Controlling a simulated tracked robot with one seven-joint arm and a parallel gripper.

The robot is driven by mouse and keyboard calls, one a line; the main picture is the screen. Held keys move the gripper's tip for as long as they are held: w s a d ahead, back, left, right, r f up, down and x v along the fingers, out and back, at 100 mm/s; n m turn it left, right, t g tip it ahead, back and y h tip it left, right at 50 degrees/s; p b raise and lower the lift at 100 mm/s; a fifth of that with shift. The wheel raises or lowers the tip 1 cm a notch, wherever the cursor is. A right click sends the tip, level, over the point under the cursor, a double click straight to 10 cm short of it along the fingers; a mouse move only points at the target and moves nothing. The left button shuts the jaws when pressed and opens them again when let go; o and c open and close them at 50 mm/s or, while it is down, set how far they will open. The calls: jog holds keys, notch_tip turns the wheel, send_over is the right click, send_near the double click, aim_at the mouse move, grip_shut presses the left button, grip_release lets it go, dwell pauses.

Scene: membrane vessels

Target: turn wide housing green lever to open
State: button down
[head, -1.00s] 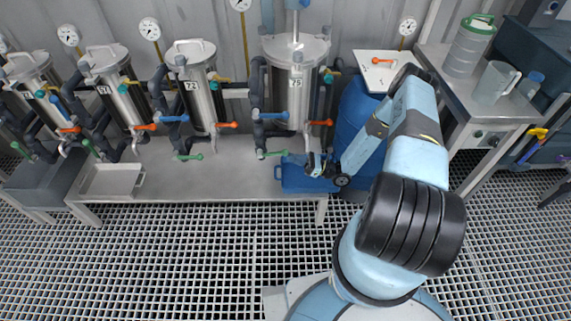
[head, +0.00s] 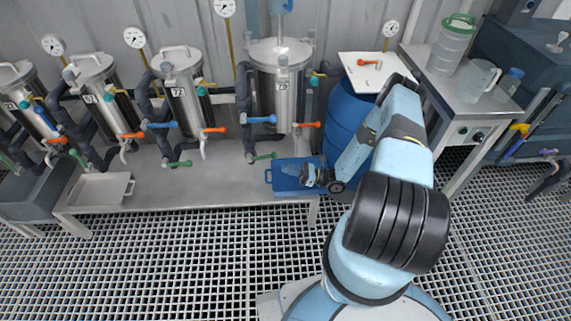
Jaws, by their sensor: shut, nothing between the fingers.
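My gripper (head: 305,176) is to the right of and slightly below this lever in the picture, over the blue tray (head: 290,190), apart from the lever. It is shut and empty. Its fingertips are small and hard to make out against the blue.
The wide housing also has a blue lever (head: 262,119) and an orange lever (head: 308,125). Narrower vessels (head: 182,95) with their own levers stand to the left. A blue barrel (head: 347,120) is behind my arm. The bench front (head: 230,190) is clear.

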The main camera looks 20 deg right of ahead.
jog(key=v, duration=0.9)
send_near(271, 157)
jog(key=shift+a+f, duration=1.5)
jog(key=shift+f, duration=0.3)
jog(key=shift+y, duration=0.4)
jog(key=shift+w+a+r, duration=0.25)
jog(key=shift+w+r, duration=0.1)
jog(key=shift+r, duration=0.25)
jog(key=shift+w+a+r, duration=0.2)
jog(key=shift+w+r, duration=0.1)
jog(key=shift+r, duration=0.3)
jog(key=shift+w+a+r, duration=0.25)
jog(key=shift+w+r, duration=0.1)
jog(key=shift+r, duration=0.25)
jog(key=shift+r, duration=0.15)
jog(key=shift+r, duration=0.7)
